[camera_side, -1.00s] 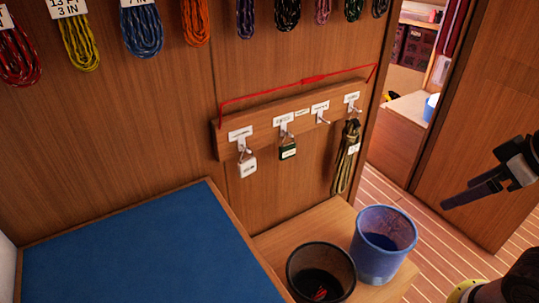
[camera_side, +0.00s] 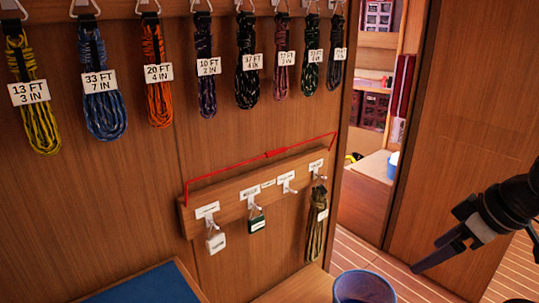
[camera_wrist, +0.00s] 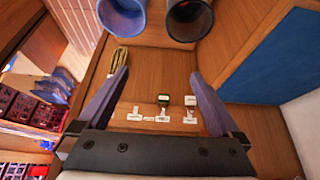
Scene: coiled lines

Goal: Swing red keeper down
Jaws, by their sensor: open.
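The red keeper (camera_side: 275,153) is a thin red bar with bent ends. In the side view it stands raised above the wooden hook board (camera_side: 233,198), sloping up to the right with the board. I cannot make it out in the wrist view. My gripper (camera_wrist: 158,75) is open and empty, its two dark fingers wide apart in the wrist view. In the side view my gripper (camera_side: 425,262) is to the right of the board, well apart from it, in front of the doorway side.
A white padlock (camera_side: 216,243), a dark green padlock (camera_side: 257,223) and an olive rope coil (camera_side: 315,230) hang on the board's hooks; one hook is empty. Several tagged coils hang above. A blue bin (camera_side: 363,287) stands below right. A black bin (camera_wrist: 190,20) shows in the wrist view.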

